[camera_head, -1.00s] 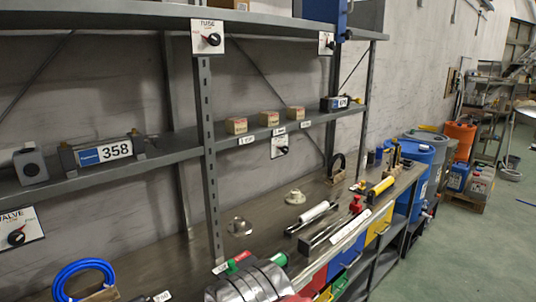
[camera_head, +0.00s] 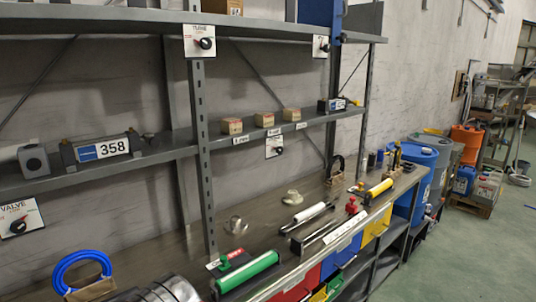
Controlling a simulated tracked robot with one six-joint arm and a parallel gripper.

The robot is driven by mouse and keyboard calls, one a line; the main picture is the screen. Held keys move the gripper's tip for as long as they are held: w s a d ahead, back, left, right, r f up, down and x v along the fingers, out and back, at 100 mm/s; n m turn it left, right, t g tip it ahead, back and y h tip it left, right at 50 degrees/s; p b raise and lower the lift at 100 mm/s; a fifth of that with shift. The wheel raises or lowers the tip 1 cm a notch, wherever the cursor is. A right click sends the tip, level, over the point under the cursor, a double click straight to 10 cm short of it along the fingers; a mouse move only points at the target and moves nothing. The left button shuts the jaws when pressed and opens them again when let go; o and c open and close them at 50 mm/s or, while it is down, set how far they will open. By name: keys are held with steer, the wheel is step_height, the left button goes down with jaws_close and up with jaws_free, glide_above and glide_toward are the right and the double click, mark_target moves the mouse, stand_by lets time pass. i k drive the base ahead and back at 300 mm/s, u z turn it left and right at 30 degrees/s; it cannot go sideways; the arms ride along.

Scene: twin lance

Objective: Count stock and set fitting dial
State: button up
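Three small cardboard boxes (camera_head: 231,126), (camera_head: 264,119), (camera_head: 291,114) stand in a row on the middle shelf, with small labels on the shelf edge below them. A dial plate (camera_head: 275,145) hangs below the boxes; its label is too small to read. A TUBE dial (camera_head: 205,43) is on the upper shelf's edge, and another dial (camera_head: 324,45) is to its right, its label unreadable. A VALVE dial (camera_head: 18,226) is at the lower left. Two pale metal flanged pieces (camera_head: 235,225), (camera_head: 292,197) sit on the bench. My gripper does not show.
The bench holds a green cylinder (camera_head: 247,271), a yellow cylinder (camera_head: 379,188) and a blue ring (camera_head: 82,268). Ribbed grey metal (camera_head: 170,290) shows at the bottom edge. Open floor (camera_head: 470,255) lies right.

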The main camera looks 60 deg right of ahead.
mark_target(279, 150)
steer(key=u, duration=0.1)
steer(key=k, duration=1.05)
steer(key=z, duration=0.6)
steer(key=i, duration=1)
steer(key=z, duration=0.05)
